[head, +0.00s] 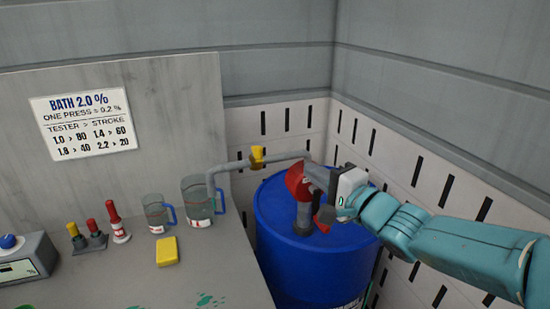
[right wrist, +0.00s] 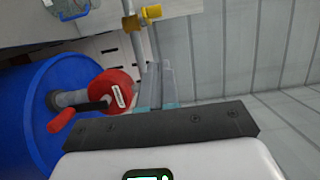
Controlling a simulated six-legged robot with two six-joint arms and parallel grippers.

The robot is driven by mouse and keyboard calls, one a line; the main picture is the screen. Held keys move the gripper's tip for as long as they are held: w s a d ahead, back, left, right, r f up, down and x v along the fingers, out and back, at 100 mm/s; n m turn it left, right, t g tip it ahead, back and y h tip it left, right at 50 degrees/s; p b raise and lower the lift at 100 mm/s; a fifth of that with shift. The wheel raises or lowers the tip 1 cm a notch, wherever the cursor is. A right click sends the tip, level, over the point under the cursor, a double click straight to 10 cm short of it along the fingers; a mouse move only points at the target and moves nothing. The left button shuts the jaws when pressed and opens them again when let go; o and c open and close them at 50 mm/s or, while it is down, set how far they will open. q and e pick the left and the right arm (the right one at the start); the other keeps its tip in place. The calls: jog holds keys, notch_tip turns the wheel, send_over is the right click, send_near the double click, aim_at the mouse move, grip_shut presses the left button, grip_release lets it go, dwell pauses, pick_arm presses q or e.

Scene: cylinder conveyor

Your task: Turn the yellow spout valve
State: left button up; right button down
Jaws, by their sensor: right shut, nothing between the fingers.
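The yellow spout valve (head: 257,156) sits on a thin grey pipe (head: 285,156) that runs from the blue drum's pump to a jug. The valve's yellow handle (right wrist: 151,12) and brass-coloured body (right wrist: 133,23) show at the top of the right wrist view. My right gripper (head: 322,182) is at the pump on the drum, to the right of the valve and apart from it. Its fingers (right wrist: 157,85) are shut and empty, pointing toward the pipe in the right wrist view. The fingertips are hard to make out in the head view. My left gripper is not in view.
The red pump head (right wrist: 112,92) with its red crank grip (right wrist: 61,120) is close beside my right gripper, on the blue drum (head: 275,215). A larger jug (head: 196,200), a smaller jug (head: 155,213) and a yellow sponge (head: 167,251) stand on the counter. Walls close the right side.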

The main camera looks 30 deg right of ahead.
send_near(257, 149)
jog(key=w+d+f, duration=0.1)
jog(key=w+d, duration=0.3)
jog(key=d, duration=0.1)
pick_arm(q)
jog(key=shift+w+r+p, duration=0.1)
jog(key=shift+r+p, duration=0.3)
jog(key=shift+p, duration=0.05)
pick_arm(e)
jog(key=w+a, duration=0.2)
jog(key=a, duration=0.1)
jog(key=shift+w+f, duration=0.2)
jog(key=shift+s+r, duration=0.1)
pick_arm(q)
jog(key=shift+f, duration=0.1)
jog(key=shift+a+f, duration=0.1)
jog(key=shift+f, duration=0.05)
